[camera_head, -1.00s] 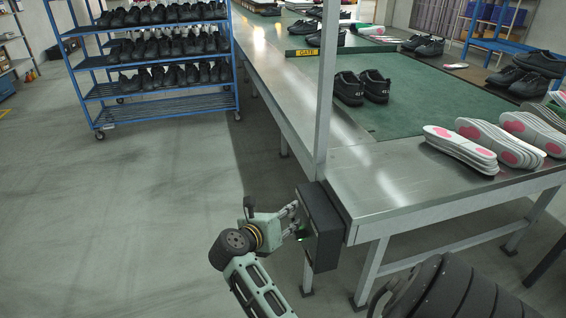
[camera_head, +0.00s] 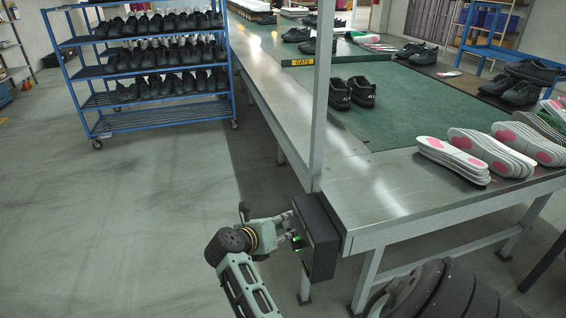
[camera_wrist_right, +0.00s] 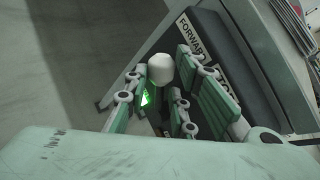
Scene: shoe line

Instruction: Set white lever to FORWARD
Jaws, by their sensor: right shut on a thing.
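The white lever shows as a round white knob (camera_wrist_right: 160,69) in the right wrist view, between the fingers of my right gripper (camera_wrist_right: 163,88). The gripper is shut on it. The lever belongs to a dark control box (camera_head: 320,240) on the corner leg of the metal table. A label reading FORWARD (camera_wrist_right: 190,35) is on the box face, at the upper end. A second label is mostly hidden behind a finger. A green light (camera_wrist_right: 145,98) glows beside the lever. In the head view my right gripper (camera_head: 288,233) is at the box's left side, and the knob is hidden there. My left gripper is not in view.
The metal table (camera_head: 375,205) with a green mat (camera_head: 415,125) carries black shoes (camera_head: 352,92) and pale soles with pink patches (camera_head: 455,160). A blue shoe rack (camera_head: 160,117) stands at the back left. The floor left of the table is clear.

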